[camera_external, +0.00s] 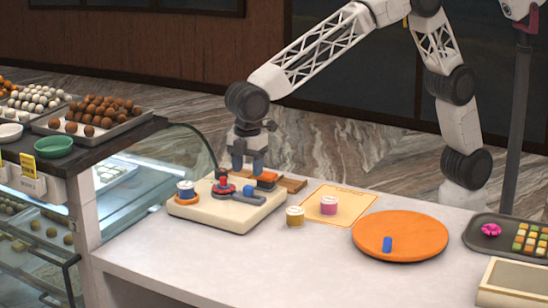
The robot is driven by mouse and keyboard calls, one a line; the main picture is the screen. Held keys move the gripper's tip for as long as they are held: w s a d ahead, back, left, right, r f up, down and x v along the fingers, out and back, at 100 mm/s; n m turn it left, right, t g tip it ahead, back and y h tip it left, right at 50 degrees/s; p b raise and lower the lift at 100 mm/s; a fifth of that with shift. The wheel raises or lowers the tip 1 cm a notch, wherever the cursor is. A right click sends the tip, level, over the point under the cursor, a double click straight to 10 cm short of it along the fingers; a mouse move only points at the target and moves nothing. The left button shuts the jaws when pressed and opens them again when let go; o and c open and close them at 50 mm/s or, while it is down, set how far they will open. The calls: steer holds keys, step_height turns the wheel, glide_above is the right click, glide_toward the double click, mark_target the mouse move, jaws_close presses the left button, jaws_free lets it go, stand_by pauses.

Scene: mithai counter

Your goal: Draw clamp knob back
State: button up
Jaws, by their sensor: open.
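A cream fixture block (232,211) sits at the counter's left end. On its top are a red knob-like piece (223,187) on a dark base, a blue block (254,195) and an orange piece (267,180) at the back right. I cannot tell for sure which part is the clamp knob.
A white-topped jar with an orange base (185,192) stands at the fixture's left edge. An orange round board (400,243) bears a blue piece (387,245). The front counter is clear.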

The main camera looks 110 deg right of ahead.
mark_target(248, 186)
steer(key=shift+f, duration=3.05)
jaws_close()
